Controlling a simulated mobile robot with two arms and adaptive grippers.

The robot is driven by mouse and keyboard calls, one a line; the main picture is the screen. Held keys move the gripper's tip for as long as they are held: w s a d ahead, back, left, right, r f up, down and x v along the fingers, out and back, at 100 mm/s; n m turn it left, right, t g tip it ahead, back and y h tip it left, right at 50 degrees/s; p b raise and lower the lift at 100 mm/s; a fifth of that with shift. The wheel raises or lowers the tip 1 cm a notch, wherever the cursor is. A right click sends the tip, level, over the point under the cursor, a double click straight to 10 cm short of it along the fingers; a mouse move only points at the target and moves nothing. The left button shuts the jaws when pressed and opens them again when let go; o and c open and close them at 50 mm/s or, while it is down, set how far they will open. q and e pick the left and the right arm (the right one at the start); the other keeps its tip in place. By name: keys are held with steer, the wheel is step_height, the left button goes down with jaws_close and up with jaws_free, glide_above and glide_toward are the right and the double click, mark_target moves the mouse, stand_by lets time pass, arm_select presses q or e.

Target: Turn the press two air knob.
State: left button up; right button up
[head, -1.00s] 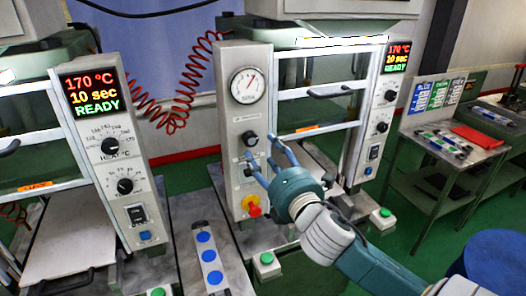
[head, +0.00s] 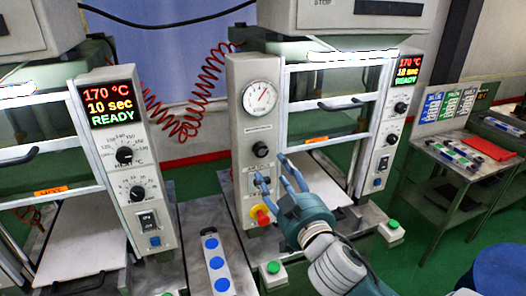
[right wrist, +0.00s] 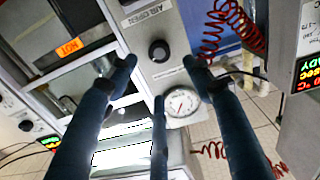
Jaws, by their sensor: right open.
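The press two air knob (head: 260,149) is a round black knob on the grey panel, below the round pressure gauge (head: 261,97). In the right wrist view the air knob (right wrist: 159,50) sits near the panel's "AIR OPEN" label, with the gauge (right wrist: 181,104) beyond it. My right gripper (head: 271,168) is open, its blue fingers pointing at the panel just below and right of the knob. In the right wrist view my right gripper (right wrist: 160,72) has its fingertips spread around the knob's place in the picture; contact cannot be told. My left gripper is not in view.
A red-and-yellow button (head: 261,215) sits lower on the same panel. Press two's display (head: 407,70) reads READY, as does the left press's display (head: 110,107). A strip with blue discs (head: 215,263) lies in front. A side table (head: 470,160) stands right.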

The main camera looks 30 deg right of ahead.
mark_target(262, 151)
steer(key=w+b, duration=0.1)
steer(key=b, duration=0.2)
steer(key=w+d+m+b, duration=0.1)
steer(key=w+b, duration=0.1)
steer(key=b, duration=0.1)
steer(key=w+m+b, duration=0.1)
steer(key=w+b, duration=0.1)
steer(key=b, duration=0.1)
steer(key=shift+w+d+f+b, duration=0.15)
steer(key=shift+d+f+b, duration=0.1)
steer(key=shift+b, duration=0.05)
steer(key=x, duration=0.1)
steer(key=p+x, duration=0.2)
steer(key=x, duration=0.1)
steer(key=shift+r, duration=0.3)
steer(key=shift+w+d+f+p, duration=0.1)
steer(key=shift+w+p, duration=0.2)
steer(key=shift+w, duration=0.25)
steer(key=c, duration=1.1)
steer(key=shift+c, duration=0.2)
